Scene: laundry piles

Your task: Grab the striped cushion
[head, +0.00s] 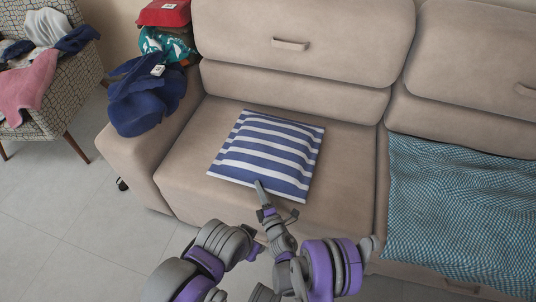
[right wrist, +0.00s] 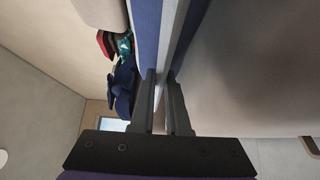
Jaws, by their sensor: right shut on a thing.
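The striped cushion (head: 265,153), blue and white, lies flat on the left seat of the beige sofa. My right gripper (head: 261,187) is at the cushion's front edge, shut on it. In the right wrist view the two fingers (right wrist: 164,85) pinch the edge of the cushion (right wrist: 164,30), which runs up between them. My left gripper cannot be made out in the head view.
The sofa arm (head: 150,165) at left carries dark blue clothes (head: 145,98) and a red folded item (head: 165,13). A blue checked blanket (head: 455,205) covers the right seat. A patterned chair (head: 50,100) with clothes stands at far left.

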